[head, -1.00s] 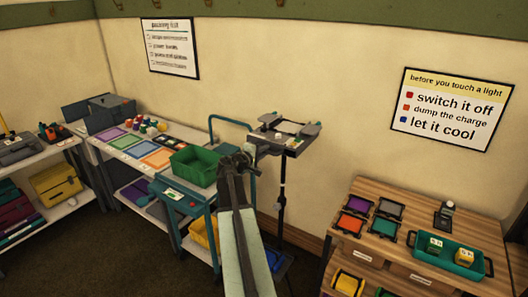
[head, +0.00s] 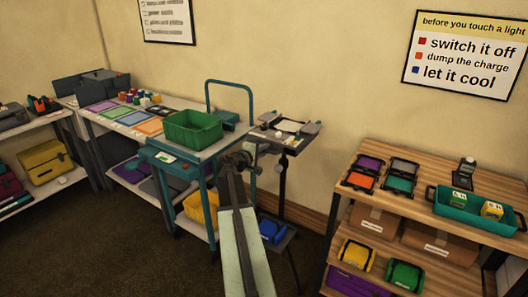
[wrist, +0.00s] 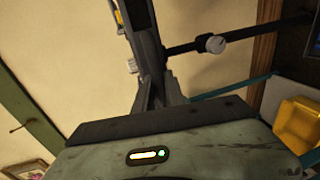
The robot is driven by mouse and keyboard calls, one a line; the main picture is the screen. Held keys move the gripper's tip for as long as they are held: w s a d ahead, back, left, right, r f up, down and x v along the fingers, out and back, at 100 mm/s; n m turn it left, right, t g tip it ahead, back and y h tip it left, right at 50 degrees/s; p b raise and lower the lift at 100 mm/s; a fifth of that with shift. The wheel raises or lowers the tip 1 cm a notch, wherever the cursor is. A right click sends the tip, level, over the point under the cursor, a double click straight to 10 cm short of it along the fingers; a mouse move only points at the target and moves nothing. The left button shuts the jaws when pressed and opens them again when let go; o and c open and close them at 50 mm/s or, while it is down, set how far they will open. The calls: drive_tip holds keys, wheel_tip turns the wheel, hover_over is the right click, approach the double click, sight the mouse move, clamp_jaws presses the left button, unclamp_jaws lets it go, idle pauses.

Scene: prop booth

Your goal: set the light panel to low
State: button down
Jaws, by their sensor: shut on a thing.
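The light panel (head: 289,126) lies flat on top of a dark upright stand (head: 281,185), right of the green bin in the head view. A pale knob (wrist: 212,43) sits on the stand's pole in the wrist view. My gripper (head: 250,149) is at the panel's left side, and its fingers (wrist: 155,90) are shut on a dark part of the panel (wrist: 141,22). A small pale knob (wrist: 131,66) shows beside the fingers. Which part of the panel is gripped is hard to tell.
A teal-framed cart with a green bin (head: 193,132) stands close left of my arm. A blue bag (head: 272,231) lies at the stand's foot. A wooden shelf (head: 345,215) with a teal tray (head: 448,207) is at right. Dark floor is open at front left.

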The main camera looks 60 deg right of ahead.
drive_tip(key=shift+s+a+f, duration=0.15)
drive_tip(key=shift+f, duration=0.1)
drive_tip(key=c, duration=1.4)
unclamp_jaws()
drive_tip(key=shift+a+r, duration=0.1)
drive_tip(key=shift+a, duration=0.1)
drive_tip(key=a+r+p, duration=0.1)
drive_tip(key=a, duration=0.6)
drive_tip(key=shift+r+p, duration=0.2)
drive_tip(key=shift+p, duration=0.15)
drive_tip(key=shift+w, duration=0.2)
